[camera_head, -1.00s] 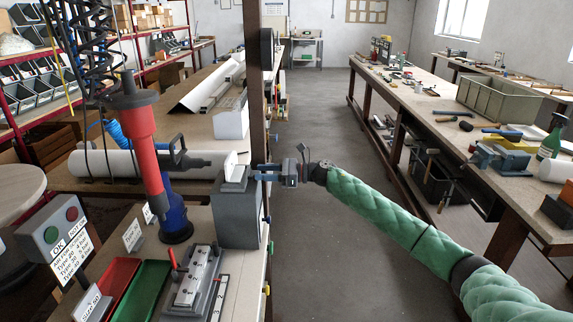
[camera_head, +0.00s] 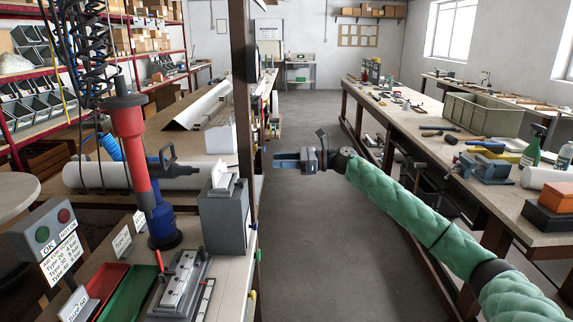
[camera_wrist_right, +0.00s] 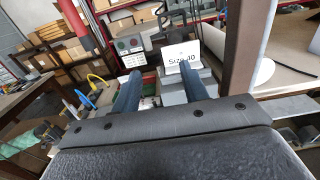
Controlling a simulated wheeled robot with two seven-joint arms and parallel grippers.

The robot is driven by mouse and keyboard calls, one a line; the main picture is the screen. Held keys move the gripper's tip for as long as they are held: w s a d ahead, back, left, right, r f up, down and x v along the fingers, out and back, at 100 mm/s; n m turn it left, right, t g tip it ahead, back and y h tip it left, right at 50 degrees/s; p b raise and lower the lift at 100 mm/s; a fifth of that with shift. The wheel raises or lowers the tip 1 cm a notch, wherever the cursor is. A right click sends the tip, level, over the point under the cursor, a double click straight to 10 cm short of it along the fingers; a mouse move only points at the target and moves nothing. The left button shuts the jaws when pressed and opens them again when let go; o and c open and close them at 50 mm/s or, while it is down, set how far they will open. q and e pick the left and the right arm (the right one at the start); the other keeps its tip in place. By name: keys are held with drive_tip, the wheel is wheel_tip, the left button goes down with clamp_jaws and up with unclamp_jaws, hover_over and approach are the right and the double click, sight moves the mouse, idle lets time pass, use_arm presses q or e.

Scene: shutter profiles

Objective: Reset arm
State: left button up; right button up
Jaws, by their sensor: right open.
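My right gripper (camera_head: 277,160) hangs in the air over the aisle, just right of the near workbench (camera_head: 238,262), on its green-sleeved arm (camera_head: 400,210). It is open and nothing shows between its fingers. In the right wrist view its two blue fingers (camera_wrist_right: 156,76) stand apart and point toward the bench. A grey box (camera_head: 226,222) with a white card on top stands at the bench edge, left of the fingertips and apart from them. In the right wrist view the card (camera_wrist_right: 181,52) reads "Size 40". My left gripper is not in view.
A dark upright post (camera_head: 244,110) stands close left of the right gripper. A red and blue tool (camera_head: 130,125) hangs over the near bench, by a button box (camera_head: 48,232). The right bench (camera_head: 420,115) carries tools and a crate (camera_head: 485,113). The aisle floor (camera_head: 310,240) is clear.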

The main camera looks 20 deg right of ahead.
idle(0.6)
